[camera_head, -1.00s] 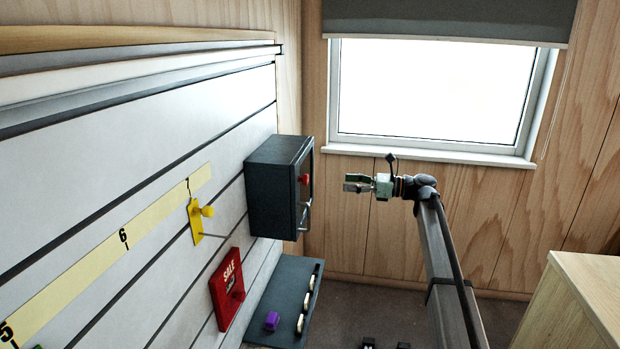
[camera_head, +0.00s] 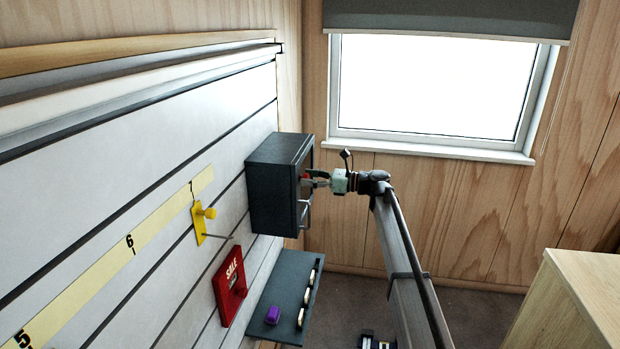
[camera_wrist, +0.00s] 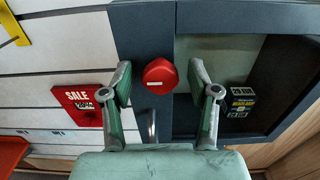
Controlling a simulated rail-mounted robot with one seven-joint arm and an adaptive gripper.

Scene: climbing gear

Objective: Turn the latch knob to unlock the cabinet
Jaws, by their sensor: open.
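The dark cabinet (camera_head: 275,190) is fixed to the slatted wall, with its door face to the right in the head view. In the wrist view its dark frame (camera_wrist: 225,20) surrounds a glass pane. The red latch knob (camera_wrist: 159,76) is on the door's frame; it also shows in the head view (camera_head: 305,178), partly hidden by my gripper. My gripper (camera_wrist: 162,90) is open, with one finger on each side of the knob. I cannot tell whether the fingers touch it. The metal door handle (camera_wrist: 152,125) lies below the knob, partly hidden by my gripper.
A red SALE sign (camera_head: 229,287) and a yellow tag (camera_head: 200,221) hang on the wall left of the cabinet. A dark shelf (camera_head: 285,290) below holds a purple item (camera_head: 272,315) and several small items. A wooden cabinet (camera_head: 580,305) stands at lower right.

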